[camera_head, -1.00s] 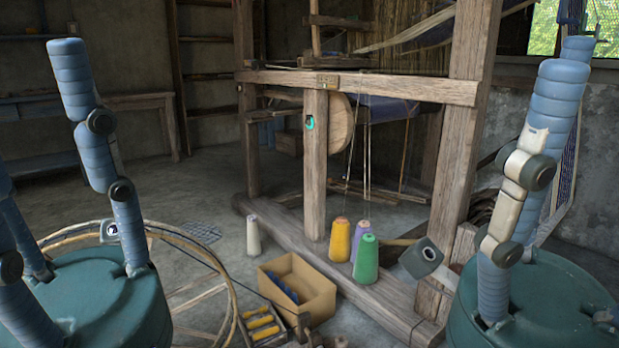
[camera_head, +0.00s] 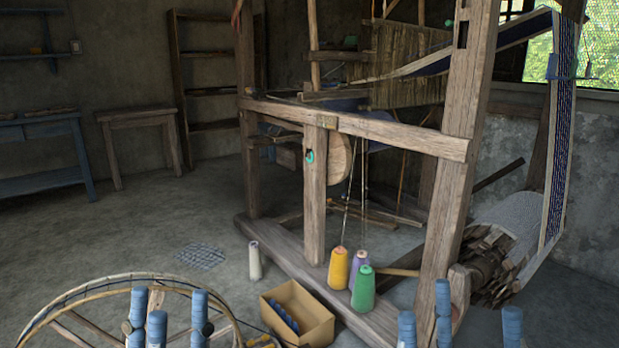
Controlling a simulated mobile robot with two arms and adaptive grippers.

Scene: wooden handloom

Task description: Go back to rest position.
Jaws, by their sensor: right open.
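The wooden handloom (camera_head: 400,132) stands in the middle and right, on heavy beams over the concrete floor. My visible arm parts are low in the picture, in front of the loom.
Yellow (camera_head: 338,268), purple (camera_head: 357,263) and green (camera_head: 363,288) thread cones stand at the loom's base.

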